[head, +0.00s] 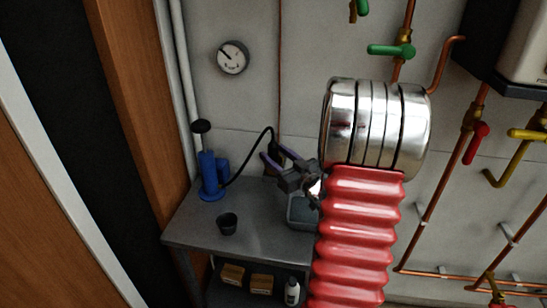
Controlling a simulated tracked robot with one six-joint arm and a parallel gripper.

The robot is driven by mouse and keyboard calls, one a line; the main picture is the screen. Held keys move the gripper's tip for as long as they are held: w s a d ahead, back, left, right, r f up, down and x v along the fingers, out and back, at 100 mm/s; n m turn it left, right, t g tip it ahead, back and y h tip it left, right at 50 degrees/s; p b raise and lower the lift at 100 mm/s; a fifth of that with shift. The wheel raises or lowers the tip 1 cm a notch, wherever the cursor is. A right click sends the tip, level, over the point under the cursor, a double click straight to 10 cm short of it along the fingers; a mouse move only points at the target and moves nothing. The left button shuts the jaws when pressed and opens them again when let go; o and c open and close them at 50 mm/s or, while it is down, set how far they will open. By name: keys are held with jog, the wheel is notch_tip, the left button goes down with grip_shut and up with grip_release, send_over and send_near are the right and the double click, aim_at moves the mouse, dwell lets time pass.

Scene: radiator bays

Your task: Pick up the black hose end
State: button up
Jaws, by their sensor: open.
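A thin black hose (250,151) rises from the blue hand pump (211,175) at the bench's left, arches to the right and drops towards my gripper (271,153). My gripper has purple-tipped fingers that stand open and spread apart, pointing up and left. The hose's far end runs down by the fingers. Its tip is small and partly hidden there, and I cannot tell whether it lies between the fingers or behind them.
The grey metal bench (262,233) carries a black cup (227,224) and a grey tray (300,212). Two small boxes (233,274) and a white bottle (292,291) are on the lower shelf. A gauge (233,57) and copper pipes with coloured valves (390,50) are on the wall.

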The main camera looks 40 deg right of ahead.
jog(key=shift+w+d, duration=0.1)
jog(key=shift+w, duration=0.85)
grip_shut()
dwell(0.3)
jog(key=shift+r, duration=5)
